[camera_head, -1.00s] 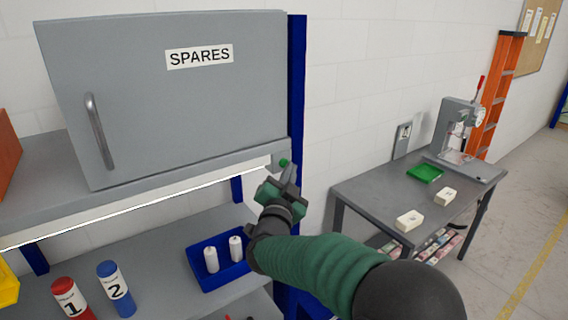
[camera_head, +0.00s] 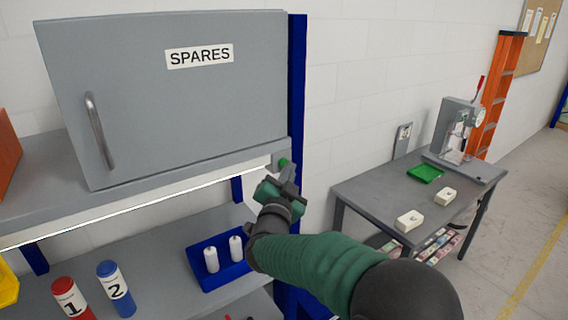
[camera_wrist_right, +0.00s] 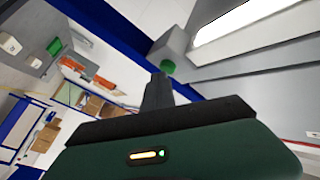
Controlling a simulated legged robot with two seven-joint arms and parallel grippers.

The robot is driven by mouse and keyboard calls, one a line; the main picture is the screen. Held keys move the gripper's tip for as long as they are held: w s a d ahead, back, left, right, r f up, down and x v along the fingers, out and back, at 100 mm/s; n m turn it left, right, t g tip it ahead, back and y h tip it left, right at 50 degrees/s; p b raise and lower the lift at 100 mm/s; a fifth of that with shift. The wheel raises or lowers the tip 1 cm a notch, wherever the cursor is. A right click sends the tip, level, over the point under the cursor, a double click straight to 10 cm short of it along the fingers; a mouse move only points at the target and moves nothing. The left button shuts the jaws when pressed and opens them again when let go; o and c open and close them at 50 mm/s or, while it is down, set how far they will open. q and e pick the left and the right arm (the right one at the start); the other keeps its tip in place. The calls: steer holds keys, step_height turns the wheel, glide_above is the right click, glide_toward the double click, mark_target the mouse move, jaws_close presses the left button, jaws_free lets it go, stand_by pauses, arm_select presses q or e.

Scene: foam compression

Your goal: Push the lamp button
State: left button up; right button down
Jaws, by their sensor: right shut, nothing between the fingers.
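The green lamp button (camera_head: 284,162) sits on the small grey end box of the lamp under the shelf with the cabinet. It also shows in the right wrist view (camera_wrist_right: 167,66), just beyond my fingertips. The lamp's bright white strip (camera_head: 140,207) runs along the underside of the shelf. My right gripper (camera_head: 291,173) is shut and empty, its fingertips just below and right of the button in the head view. I cannot tell whether they touch it. My left gripper is out of view.
A grey SPARES cabinet (camera_head: 170,95) stands on the shelf, next to a blue upright (camera_head: 297,85). Below are a blue bin (camera_head: 222,268) with white cylinders, a red bottle (camera_head: 70,298) and a blue bottle (camera_head: 114,288). A table (camera_head: 375,193) stands at right.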

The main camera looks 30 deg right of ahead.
steer(key=shift+w, duration=0.2)
steer(key=shift+s, duration=0.1)
steer(key=shift+s+b, duration=0.3)
steer(key=shift+s, duration=0.05)
steer(key=s+b, duration=0.2)
steer(key=s, duration=0.4)
steer(key=shift+d, duration=0.25)
